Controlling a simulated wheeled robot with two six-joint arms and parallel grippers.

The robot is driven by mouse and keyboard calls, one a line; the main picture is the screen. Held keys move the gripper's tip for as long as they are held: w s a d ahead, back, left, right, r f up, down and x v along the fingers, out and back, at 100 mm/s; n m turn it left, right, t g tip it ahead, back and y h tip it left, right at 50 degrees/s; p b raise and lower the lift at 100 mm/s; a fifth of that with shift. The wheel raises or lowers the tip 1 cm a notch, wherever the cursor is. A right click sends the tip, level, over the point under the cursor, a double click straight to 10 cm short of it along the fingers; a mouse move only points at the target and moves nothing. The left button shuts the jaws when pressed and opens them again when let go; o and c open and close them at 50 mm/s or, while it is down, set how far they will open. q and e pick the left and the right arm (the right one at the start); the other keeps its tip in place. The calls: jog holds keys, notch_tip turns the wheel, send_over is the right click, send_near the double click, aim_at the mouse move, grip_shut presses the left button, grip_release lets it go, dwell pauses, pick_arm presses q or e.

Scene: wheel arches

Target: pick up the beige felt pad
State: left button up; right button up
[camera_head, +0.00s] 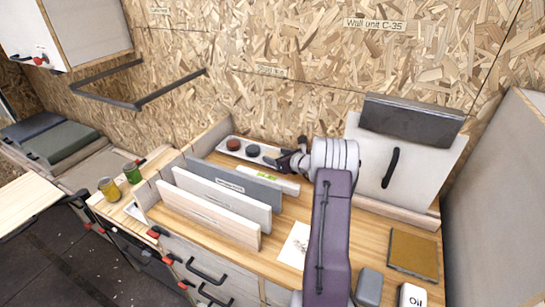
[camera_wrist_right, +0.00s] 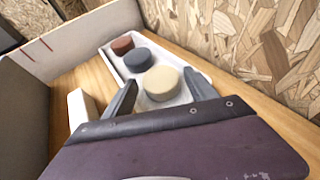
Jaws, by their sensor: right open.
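The beige felt pad (camera_wrist_right: 162,83) is a round disc at the near end of a white tray (camera_wrist_right: 203,78) in the right wrist view. My right gripper (camera_wrist_right: 160,79) is open, with one finger on either side of the pad. I cannot tell whether the fingers touch it. In the head view my right gripper (camera_head: 285,159) is over the right end of the tray (camera_head: 224,152), and the beige pad is hidden or too unclear there. My left gripper is not in view.
A dark grey pad (camera_wrist_right: 138,60) and a reddish-brown pad (camera_wrist_right: 122,44) share the tray. Upright panels (camera_head: 235,186) stand in front of the tray, and the chipboard wall (camera_head: 230,70) is close behind. A brown square pad (camera_head: 413,251) lies at the right.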

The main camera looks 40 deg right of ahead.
aim_at(274, 155)
jog(key=shift+x, duration=1.1)
jog(key=c, duration=1.1)
jog(key=shift+r, duration=0.5)
notch_tip(274, 155, up, 3)
jog(key=s+a+r, duration=0.5)
jog(key=s+r, duration=0.2)
jog(key=s, duration=0.3)
jog(key=shift+s+a+b, duration=0.2)
jog(key=shift+a+b, duration=0.15)
jog(key=shift+b, duration=0.1)
